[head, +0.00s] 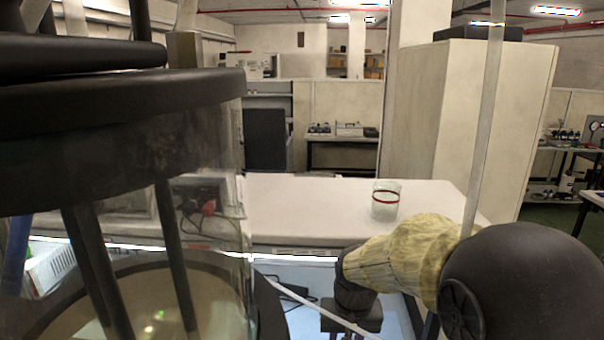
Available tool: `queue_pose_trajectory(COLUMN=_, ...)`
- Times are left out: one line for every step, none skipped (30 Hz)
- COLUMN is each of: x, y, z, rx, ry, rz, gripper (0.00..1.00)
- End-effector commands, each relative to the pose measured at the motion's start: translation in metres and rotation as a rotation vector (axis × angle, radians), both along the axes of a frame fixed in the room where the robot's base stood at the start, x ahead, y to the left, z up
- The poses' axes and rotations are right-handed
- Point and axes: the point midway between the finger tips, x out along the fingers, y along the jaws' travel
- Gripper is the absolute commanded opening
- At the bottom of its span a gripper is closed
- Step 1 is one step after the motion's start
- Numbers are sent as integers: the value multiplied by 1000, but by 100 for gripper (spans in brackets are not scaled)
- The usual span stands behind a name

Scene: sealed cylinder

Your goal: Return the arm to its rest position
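My arm comes in from the lower right, with a big black joint and a yellowish wrapped link. At its end is my gripper (351,316), dark and pointing down at the bottom edge of the head view. Its fingertips are not clearly shown, so I cannot tell whether it is open or shut. A large clear cylinder (205,225) with a thick black lid (120,110) fills the left side, close to the camera. My gripper is to the right of the cylinder, apart from it in the picture.
A clear beaker with a red band (385,200) stands on a white counter (300,205) beyond my arm. Dark cables (290,295) lie on the lower surface left of my gripper. A pale upright pole (486,120) rises behind my arm. A tall beige cabinet (480,120) stands behind.

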Motion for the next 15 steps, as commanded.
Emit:
queue_pose_trajectory(x=-14, y=-12, z=-6, rx=-3, ry=-6, rz=-3, gripper=35)
queue_pose_trajectory(x=-21, y=-18, z=-10, rx=-4, ry=-12, rz=-2, gripper=35)
queue_pose_trajectory(x=-31, y=-25, z=-16, rx=-7, ry=-19, rz=0, gripper=35)
queue_pose_trajectory(x=-39, y=-31, z=-19, rx=-8, ry=-26, rz=2, gripper=35)
queue_pose_trajectory(x=-47, y=-36, z=-23, rx=-11, ry=-32, rz=5, gripper=35)
queue_pose_trajectory(x=-58, y=-42, z=-28, rx=-13, ry=-39, rz=6, gripper=35)
queue_pose_trajectory(x=-66, y=-47, z=-32, rx=-16, ry=-45, rz=9, gripper=35)
queue_pose_trajectory(x=-73, y=-51, z=-35, rx=-18, ry=-50, rz=9, gripper=35)
queue_pose_trajectory(x=-82, y=-55, z=-39, rx=-21, ry=-57, rz=13, gripper=35)
queue_pose_trajectory(x=-89, y=-58, z=-42, rx=-23, ry=-60, rz=13, gripper=35)
queue_pose_trajectory(x=-93, y=-61, z=-44, rx=-24, ry=-65, rz=14, gripper=35)
queue_pose_trajectory(x=-99, y=-63, z=-46, rx=-26, ry=-69, rz=15, gripper=35)
queue_pose_trajectory(x=-102, y=-64, z=-47, rx=-28, ry=-71, rz=16, gripper=35)
queue_pose_trajectory(x=-104, y=-65, z=-48, rx=-28, ry=-72, rz=17, gripper=35)
queue_pose_trajectory(x=-105, y=-66, z=-49, rx=-29, ry=-74, rz=18, gripper=35)
